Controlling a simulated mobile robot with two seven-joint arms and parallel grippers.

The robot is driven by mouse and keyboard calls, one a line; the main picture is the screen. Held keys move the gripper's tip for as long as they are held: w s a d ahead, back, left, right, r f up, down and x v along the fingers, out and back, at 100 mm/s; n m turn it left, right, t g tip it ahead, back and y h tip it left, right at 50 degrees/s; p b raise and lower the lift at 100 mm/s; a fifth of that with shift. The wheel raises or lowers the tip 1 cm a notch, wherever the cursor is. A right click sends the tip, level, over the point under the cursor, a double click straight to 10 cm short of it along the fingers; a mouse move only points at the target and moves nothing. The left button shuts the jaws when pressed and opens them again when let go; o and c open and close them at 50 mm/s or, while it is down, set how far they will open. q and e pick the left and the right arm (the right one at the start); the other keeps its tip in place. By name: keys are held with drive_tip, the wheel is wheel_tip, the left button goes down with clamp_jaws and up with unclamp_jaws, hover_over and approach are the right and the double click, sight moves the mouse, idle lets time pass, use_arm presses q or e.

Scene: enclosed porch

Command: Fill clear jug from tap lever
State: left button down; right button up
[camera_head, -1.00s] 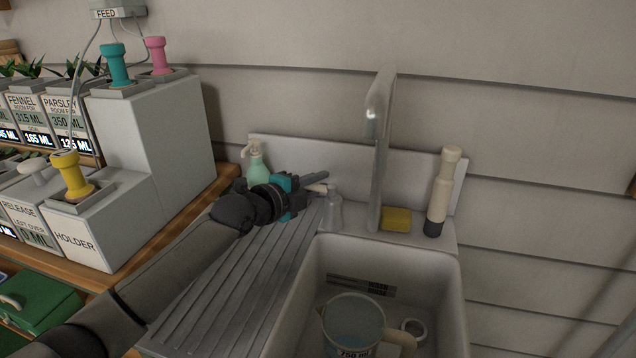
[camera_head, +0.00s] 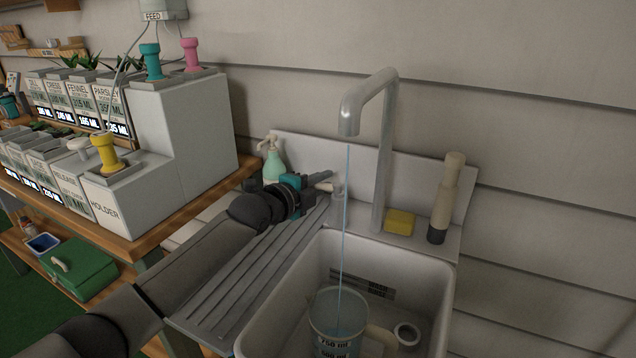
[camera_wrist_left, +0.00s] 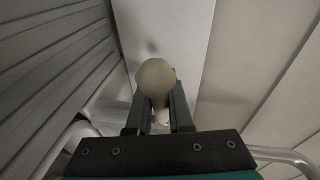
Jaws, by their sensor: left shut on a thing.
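The clear jug (camera_head: 324,306), with printed volume marks and a pale handle, stands in the sink (camera_head: 268,318). A thin blue stream of water (camera_head: 344,220) falls from the spout of the tall grey tap (camera_head: 386,160) into it. The water level inside is hard to read. My left gripper (camera_head: 322,182) is shut on the pale tap lever beside the tap. In the left wrist view the lever's round cream end (camera_wrist_left: 156,78) sits between the fingers (camera_wrist_left: 158,108). My right gripper is out of view.
A yellow sponge (camera_head: 400,222) and a cream and black bottle-like object (camera_head: 447,200) stand behind the sink. A green soap bottle (camera_head: 273,164) stands left of the lever. A white ring (camera_head: 407,334) lies in the sink. The holder block (camera_head: 112,205) is at left.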

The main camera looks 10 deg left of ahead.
use_arm(q)
drive_tip(key=shift+f, duration=0.1)
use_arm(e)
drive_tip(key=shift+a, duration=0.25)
use_arm(q)
drive_tip(key=c, duration=0.8)
unclamp_jaws()
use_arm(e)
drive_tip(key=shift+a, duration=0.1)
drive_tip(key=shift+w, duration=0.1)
use_arm(q)
drive_tip(key=shift+s+a, duration=0.1)
drive_tip(key=shift+s, duration=0.05)
drive_tip(key=shift+s+a, duration=0.1)
drive_tip(key=shift+s, duration=0.15)
drive_tip(key=p+v, duration=0.2)
drive_tip(key=v, duration=0.4)
drive_tip(key=shift+s+a+r+p, duration=0.1)
drive_tip(key=shift+s+r+p, duration=0.05)
drive_tip(key=shift+r+p, duration=0.15)
drive_tip(key=p+v, duration=0.2)
drive_tip(key=v, duration=0.6)
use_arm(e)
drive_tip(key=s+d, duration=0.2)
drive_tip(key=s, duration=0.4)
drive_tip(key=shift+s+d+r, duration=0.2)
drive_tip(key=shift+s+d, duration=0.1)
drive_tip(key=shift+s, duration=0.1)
